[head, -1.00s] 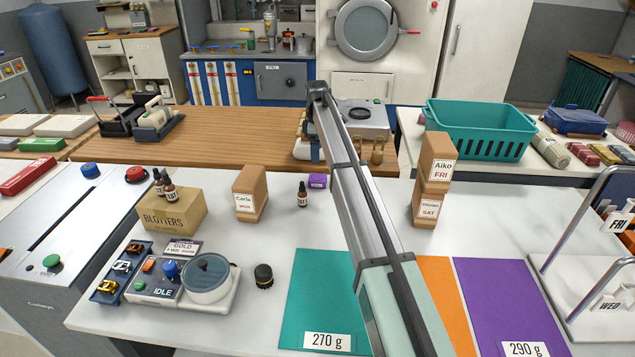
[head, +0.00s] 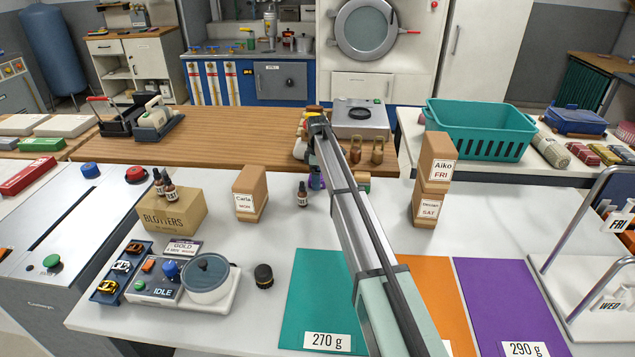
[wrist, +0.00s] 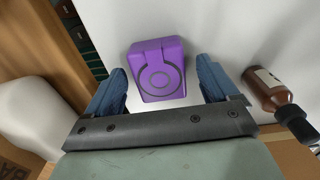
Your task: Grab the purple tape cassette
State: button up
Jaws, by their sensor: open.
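The purple tape cassette (wrist: 156,70) lies on the white counter and shows whole in the wrist view, with a dark ring on its top. My gripper (wrist: 160,88) is open, with one blue finger on either side of the cassette's near part. I cannot tell how high the fingers are above the counter.
A brown dropper bottle (wrist: 268,90) stands close to the right finger in the wrist view; it also shows in the head view (head: 302,194). The wooden counter (head: 225,133) lies behind.

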jog(key=shift+f, duration=0.3)
jog(key=shift+c, duration=0.5)
jog(key=c, duration=1)
jog(key=shift+o, duration=0.2)
